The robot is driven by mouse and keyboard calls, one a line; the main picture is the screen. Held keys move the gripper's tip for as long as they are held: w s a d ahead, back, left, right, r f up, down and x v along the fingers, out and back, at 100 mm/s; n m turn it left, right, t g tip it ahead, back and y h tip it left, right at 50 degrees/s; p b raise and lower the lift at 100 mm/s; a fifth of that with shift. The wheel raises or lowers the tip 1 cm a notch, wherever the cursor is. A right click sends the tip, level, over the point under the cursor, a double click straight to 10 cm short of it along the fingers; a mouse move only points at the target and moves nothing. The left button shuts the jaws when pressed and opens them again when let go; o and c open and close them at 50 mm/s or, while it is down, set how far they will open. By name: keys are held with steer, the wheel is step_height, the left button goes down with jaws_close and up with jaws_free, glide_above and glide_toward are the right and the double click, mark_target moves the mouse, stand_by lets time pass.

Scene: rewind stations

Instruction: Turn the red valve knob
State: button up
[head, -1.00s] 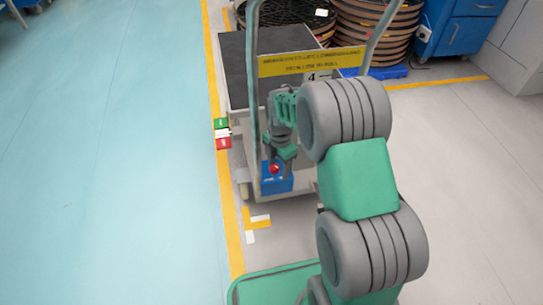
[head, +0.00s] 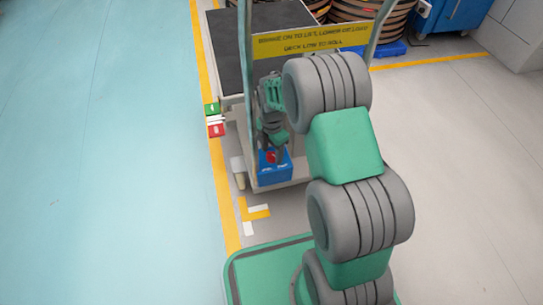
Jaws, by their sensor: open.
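The red valve knob (head: 270,157) sits on a blue box (head: 274,175) low on the near end of a grey trolley. In the head view it is small and partly covered by my gripper (head: 272,158). My gripper is open, with its fingers at the knob. I cannot tell whether the fingers touch the knob or are on both sides of it.
The trolley has a dark deck (head: 270,40), an upright handle frame and a yellow sign (head: 312,40). A green and red block (head: 214,120) stands at its left side. Yellow tape (head: 222,190) runs along the floor. Open floor (head: 110,170) lies left. Wooden reels and a blue cabinet (head: 458,15) stand behind.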

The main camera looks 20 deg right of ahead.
steer(key=shift+f, duration=0.6)
steer(key=shift+r, duration=0.1)
jaws_close()
